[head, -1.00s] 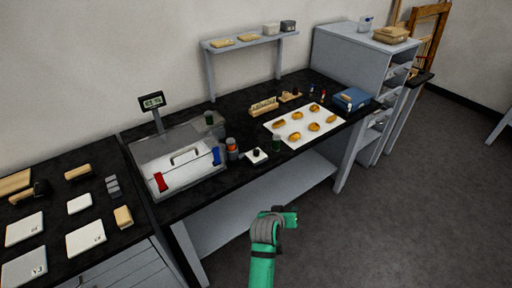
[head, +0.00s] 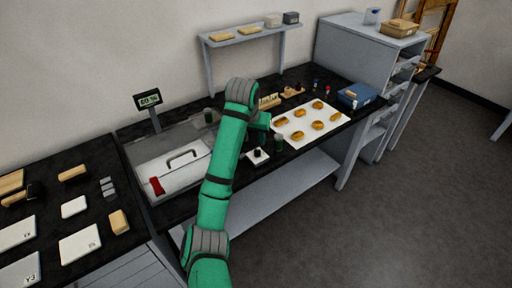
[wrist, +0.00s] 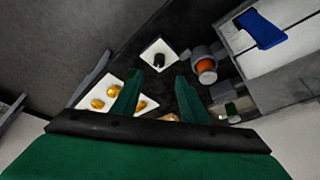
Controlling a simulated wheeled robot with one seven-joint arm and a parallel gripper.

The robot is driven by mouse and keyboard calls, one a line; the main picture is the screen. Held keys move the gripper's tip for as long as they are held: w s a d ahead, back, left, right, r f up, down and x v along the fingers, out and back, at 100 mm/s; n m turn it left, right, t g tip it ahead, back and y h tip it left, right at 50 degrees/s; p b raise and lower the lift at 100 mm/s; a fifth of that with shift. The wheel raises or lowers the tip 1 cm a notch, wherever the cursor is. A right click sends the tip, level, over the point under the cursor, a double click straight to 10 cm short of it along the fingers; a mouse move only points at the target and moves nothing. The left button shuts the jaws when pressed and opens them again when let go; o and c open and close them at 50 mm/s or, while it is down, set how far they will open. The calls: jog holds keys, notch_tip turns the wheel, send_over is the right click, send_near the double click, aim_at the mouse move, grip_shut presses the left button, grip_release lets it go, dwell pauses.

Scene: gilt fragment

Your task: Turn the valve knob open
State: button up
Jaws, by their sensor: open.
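A grey cylindrical fitting with an orange face (wrist: 205,68) stands beside the clear-lidded case in the wrist view; it may be the valve knob, but I cannot tell for sure. In the head view my arm hides it. The case (head: 172,168) has a red handle (head: 157,186) at its front left; a blue handle (wrist: 262,28) shows in the wrist view. My gripper (wrist: 158,84) is open and empty above the bench. Its fingers are apart from the fitting, which lies beyond the right finger.
A white tray (head: 297,136) with several golden pieces lies right of my arm. A percent display (head: 149,100) stands behind the case. A shelf (head: 225,42) is above.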

aim_at(257, 151)
jog(key=x, duration=1)
jog(key=shift+f, duration=0.25)
jog(key=shift+d, duration=0.1)
jog(key=shift+w, duration=0.1)
grip_shut()
